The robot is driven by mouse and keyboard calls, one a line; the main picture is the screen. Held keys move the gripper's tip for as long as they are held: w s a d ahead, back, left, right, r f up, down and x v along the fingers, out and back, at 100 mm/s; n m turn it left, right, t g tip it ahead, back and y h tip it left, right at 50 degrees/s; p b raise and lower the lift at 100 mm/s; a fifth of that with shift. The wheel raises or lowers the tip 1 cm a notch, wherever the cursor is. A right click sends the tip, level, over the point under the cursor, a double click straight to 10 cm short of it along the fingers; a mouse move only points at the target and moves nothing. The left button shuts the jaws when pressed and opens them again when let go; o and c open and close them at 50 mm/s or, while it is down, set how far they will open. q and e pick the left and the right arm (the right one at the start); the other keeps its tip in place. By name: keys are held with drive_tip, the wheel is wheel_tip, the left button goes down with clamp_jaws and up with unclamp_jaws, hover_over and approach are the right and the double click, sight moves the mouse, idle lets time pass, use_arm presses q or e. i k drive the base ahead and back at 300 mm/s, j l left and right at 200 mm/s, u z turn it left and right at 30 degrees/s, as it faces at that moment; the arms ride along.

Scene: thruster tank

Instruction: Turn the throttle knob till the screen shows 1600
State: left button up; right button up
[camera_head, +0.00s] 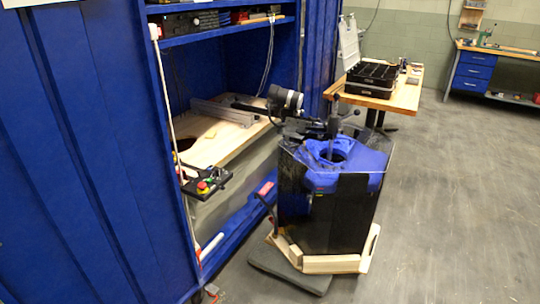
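A small black control panel (213,181) juts from the front of the blue cabinet at centre left. A red button with a yellow surround (203,187) sits on its left part. Small details on the rest of the panel are too tiny to tell, so I cannot make out which is the throttle knob. I cannot make out a screen or read any number. Neither of my grippers is in view.
A black tank with a blue top (345,215) stands on a wooden base right of the panel. The blue cabinet (75,150) fills the left. A wooden table (402,97) stands behind. Grey floor (450,200) is clear at right.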

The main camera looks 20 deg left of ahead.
sight(218, 171)
drive_tip(key=i+u, duration=0.15)
drive_tip(key=u, duration=1.05)
drive_tip(key=i+l+u, duration=0.35)
drive_tip(key=l+u, duration=0.15)
drive_tip(key=i+l+u, duration=0.25)
drive_tip(key=l, duration=0.15)
drive_tip(key=l+u, duration=0.2)
drive_tip(key=l, duration=0.15)
drive_tip(key=i+l, duration=0.1)
drive_tip(key=l, duration=0.3)
drive_tip(key=i+l, duration=0.1)
drive_tip(key=l, duration=0.3)
drive_tip(key=i+l+u, duration=0.1)
drive_tip(key=l, duration=0.3)
